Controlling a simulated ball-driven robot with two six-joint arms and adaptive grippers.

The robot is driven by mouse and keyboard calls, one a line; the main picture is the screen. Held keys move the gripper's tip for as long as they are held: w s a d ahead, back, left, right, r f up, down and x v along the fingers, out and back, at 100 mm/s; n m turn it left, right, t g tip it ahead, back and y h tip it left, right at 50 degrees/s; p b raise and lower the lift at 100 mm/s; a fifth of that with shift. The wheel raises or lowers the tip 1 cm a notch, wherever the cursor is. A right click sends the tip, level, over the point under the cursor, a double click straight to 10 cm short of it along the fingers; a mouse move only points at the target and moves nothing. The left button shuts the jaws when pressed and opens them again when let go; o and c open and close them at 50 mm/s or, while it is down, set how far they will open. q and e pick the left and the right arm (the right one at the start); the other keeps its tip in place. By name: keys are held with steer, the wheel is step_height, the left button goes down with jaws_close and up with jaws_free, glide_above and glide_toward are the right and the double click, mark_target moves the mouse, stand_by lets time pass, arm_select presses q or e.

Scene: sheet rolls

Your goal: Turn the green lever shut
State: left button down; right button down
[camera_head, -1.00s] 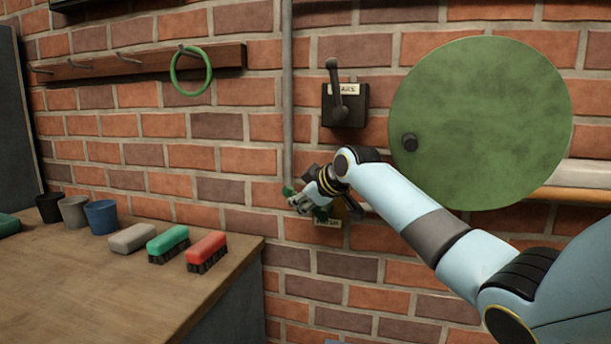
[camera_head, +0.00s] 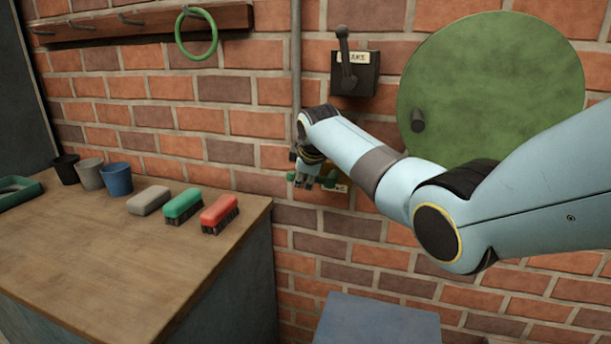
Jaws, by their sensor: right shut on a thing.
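The green lever (camera_head: 327,182) is on the brick wall near the lower end of a thin vertical pipe (camera_head: 296,60). My right gripper (camera_head: 303,181) is at the lever, shut on it. The gripper and wrist hide most of the lever and its fitting, so its exact angle is hard to tell. A small label (camera_head: 336,189), partly covered, is just below and right of it. My left gripper is out of view.
A black box with a dark lever (camera_head: 345,58) is above the gripper. A green disc (camera_head: 490,90) hangs right. The bench (camera_head: 130,240) with brushes and cups is left. A blue-grey flat top (camera_head: 375,320) is below.

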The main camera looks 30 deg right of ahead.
steer(key=shift+f, duration=0.1)
steer(key=c, duration=1.2)
jaws_free()
steer(key=shift+c, duration=0.2)
steer(key=v, duration=1.2)
